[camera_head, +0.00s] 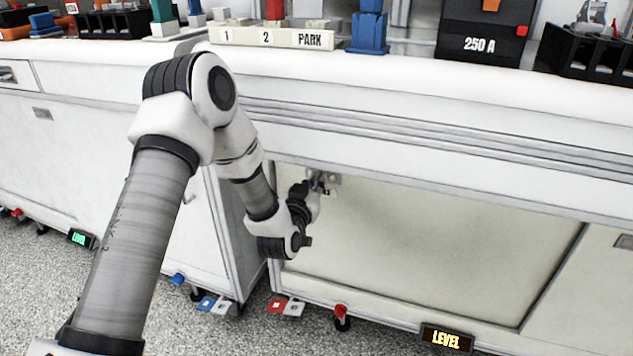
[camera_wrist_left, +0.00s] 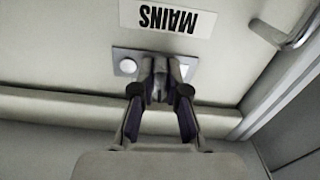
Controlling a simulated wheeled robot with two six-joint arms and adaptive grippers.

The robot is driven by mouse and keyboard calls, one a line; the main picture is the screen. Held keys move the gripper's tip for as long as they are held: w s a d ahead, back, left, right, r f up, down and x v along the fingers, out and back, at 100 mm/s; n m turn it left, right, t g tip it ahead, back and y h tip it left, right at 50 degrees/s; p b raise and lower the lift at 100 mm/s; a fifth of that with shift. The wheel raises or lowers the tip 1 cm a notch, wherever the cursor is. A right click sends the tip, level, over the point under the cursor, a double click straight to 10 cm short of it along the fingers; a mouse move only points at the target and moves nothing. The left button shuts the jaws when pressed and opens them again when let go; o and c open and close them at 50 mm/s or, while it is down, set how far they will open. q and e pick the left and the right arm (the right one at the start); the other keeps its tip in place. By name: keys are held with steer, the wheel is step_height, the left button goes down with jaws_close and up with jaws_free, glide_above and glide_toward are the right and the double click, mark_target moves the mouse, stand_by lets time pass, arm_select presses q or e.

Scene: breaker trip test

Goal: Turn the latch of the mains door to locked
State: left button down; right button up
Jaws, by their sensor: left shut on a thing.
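The mains door shows as a large cream panel (camera_head: 430,240) in the low cabinet in the head view. In the wrist view its MAINS label (camera_wrist_left: 168,18) reads upside down. A metal latch plate (camera_wrist_left: 126,52) with a round stud sits at the door's edge by the frame; it shows small in the head view (camera_head: 334,180). My left gripper (camera_wrist_left: 165,88) is shut on the latch at the plate; in the head view it (camera_head: 316,183) reaches the door's upper left corner. The fingers cover most of the latch, so I cannot tell its angle. My right gripper is out of view.
A bar handle (camera_wrist_left: 290,30) stands out from the door in the wrist view. The counter (camera_head: 420,80) above holds a 1-2-PARK rack (camera_head: 270,37) and a 250 A unit (camera_head: 482,30). A lit LEVEL sign (camera_head: 446,339) and pedals (camera_head: 287,306) sit low by the floor.

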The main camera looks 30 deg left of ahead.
arm_select(q)
steer(key=n, duration=0.4)
steer(key=n+b, duration=0.1)
steer(key=n, duration=0.3)
steer(key=shift+n, duration=0.3)
steer(key=n+b, duration=0.1)
steer(key=n, duration=0.3)
steer(key=shift+n, duration=0.3)
steer(key=shift+n+b, duration=0.65)
steer(key=shift+n, duration=1.15)
steer(key=c, duration=1.2)
jaws_free()
steer(key=shift+s+d, duration=0.1)
